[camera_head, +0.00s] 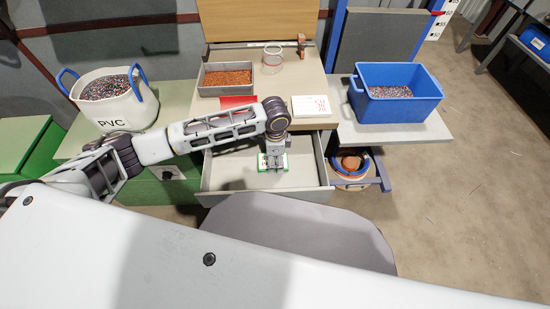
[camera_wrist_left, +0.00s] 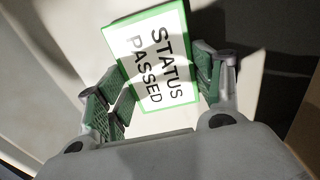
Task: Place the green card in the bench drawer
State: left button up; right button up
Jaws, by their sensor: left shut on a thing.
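The green card (camera_wrist_left: 152,58) has a white face reading "STATUS PASSED" inside a green border. My left gripper (camera_wrist_left: 160,92) is shut on it, with one finger pad at each side edge. In the head view the card (camera_head: 262,161) shows partly behind my left gripper (camera_head: 273,168), inside the outline of the open bench drawer (camera_head: 225,177). The drawer is pulled out and its pale floor looks otherwise bare. I cannot tell whether the card touches the drawer floor. My right gripper is not in view.
On the bench above lie a red card (camera_head: 238,101), a white card with red print (camera_head: 312,106), a grey tray of brown granules (camera_head: 225,90) and a glass jar (camera_head: 272,58). A PVC bag (camera_head: 125,112) stands left, a blue bin (camera_head: 398,107) right.

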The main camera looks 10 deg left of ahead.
pick_arm(q)
jog(key=o, duration=0.8)
jog(key=shift+f, duration=0.1)
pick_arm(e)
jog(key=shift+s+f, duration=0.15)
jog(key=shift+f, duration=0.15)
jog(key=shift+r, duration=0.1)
